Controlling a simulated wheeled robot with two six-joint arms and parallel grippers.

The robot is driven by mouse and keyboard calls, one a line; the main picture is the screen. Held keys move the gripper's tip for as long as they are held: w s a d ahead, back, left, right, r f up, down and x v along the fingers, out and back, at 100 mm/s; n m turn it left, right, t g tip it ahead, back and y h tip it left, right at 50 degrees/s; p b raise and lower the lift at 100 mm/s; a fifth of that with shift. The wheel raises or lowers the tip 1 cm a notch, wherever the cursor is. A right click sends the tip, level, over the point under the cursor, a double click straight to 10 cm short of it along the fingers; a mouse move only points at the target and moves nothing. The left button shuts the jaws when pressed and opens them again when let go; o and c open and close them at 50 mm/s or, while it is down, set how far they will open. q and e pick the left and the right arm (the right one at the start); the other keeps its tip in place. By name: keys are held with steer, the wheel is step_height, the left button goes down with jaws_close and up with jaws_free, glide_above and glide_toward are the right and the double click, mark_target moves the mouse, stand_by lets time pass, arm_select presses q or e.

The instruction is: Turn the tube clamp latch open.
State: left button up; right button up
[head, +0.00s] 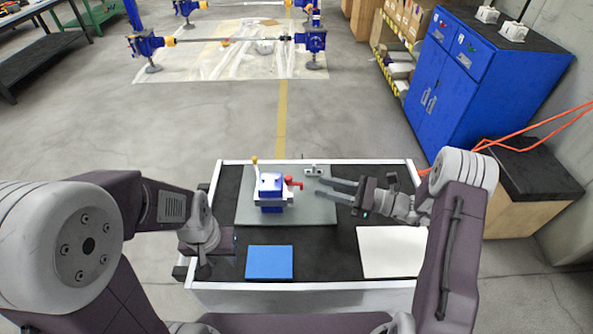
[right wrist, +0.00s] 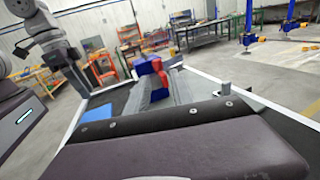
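A blue block-shaped fixture (head: 271,188) with grey metal parts stands on a grey plate (head: 317,211) on the cart. A red latch-like knob (head: 293,183) sticks out of its right side, and a yellow-tipped lever (head: 255,162) rises at its left. The fixture also shows in the right wrist view (right wrist: 146,68), with the red part (right wrist: 160,75) facing my gripper. My right gripper (head: 319,186) is open, its two fingers pointing left at the red knob, apart from it. My left gripper (head: 206,258) is over the cart's left side; its fingers are not clear.
A small grey bracket (head: 313,171) stands at the plate's back edge, close to my right fingertips. A blue pad (head: 269,262) and a white sheet (head: 392,252) lie at the front. Black mat (head: 325,258) is free between them. A raised white rim (head: 300,287) borders the cart.

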mark_target(296, 184)
arm_select(q)
steer(key=shift+s+r, duration=0.45)
steer(key=shift+s, duration=0.05)
steer(key=shift+w+r+p, duration=0.3)
steer(key=shift+r+p, duration=0.05)
steer(key=shift+p, duration=0.35)
steer(key=shift+s, duration=0.15)
arm_select(e)
steer(key=x, duration=0.8)
steer(key=shift+s+a+r, duration=0.15)
steer(key=shift+s+a, duration=0.05)
steer(key=shift+a, duration=0.25)
steer(key=shift+c, duration=0.2)
steer(key=shift+w, duration=0.1)
jaws_close()
